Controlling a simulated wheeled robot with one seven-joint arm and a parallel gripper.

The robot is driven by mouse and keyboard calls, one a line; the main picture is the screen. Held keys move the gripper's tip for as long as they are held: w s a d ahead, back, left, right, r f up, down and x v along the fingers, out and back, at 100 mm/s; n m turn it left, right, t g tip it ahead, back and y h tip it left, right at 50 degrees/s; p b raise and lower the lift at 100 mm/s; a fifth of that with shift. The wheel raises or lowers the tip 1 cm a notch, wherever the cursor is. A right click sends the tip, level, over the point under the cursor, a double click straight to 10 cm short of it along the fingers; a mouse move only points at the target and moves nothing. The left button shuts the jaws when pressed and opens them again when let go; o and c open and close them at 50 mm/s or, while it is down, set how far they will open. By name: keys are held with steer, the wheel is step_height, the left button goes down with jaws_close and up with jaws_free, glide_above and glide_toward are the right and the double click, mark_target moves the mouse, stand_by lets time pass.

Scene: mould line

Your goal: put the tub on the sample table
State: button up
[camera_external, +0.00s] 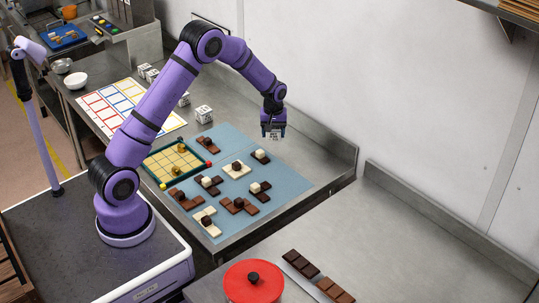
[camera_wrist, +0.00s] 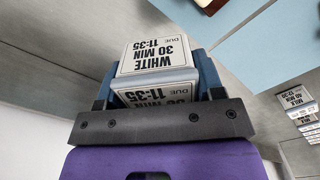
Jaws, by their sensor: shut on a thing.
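In the wrist view the tub (camera_wrist: 155,55) sits between the blue fingers of my gripper (camera_wrist: 160,78). Its labels read "WHITE 30 MIN DUE 11:35", upside down. Similar labelled white blocks (camera_external: 204,114) stand in a row on the steel bench, and some show in the wrist view (camera_wrist: 296,97). Which surface is the sample table, I cannot tell.
A grid sheet (camera_external: 110,102) and white bowl (camera_external: 75,80) lie left. A front steel table (camera_external: 400,245) bears a red-lidded pot (camera_external: 253,282) and chocolate bars; its right part is clear. A raised steel edge runs behind.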

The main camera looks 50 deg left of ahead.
steer(key=a+n, duration=0.1)
steer(key=a, duration=0.7)
steer(key=w+a+n, duration=0.1)
steer(key=a, duration=0.4)
steer(key=shift+r+n, duration=0.25)
steer(key=shift+n, duration=0.05)
steer(key=s+a+n, duration=0.2)
steer(key=a, duration=1)
steer(key=n, duration=0.4)
glide_above(193, 111)
step_height(193, 111, down, 3)
steer(key=shift+s+r, duration=0.1)
steer(key=shift+r, duration=0.05)
steer(key=shift+f, duration=1.9)
steer(key=shift+f, duration=0.1)
steer(key=o, duration=1)
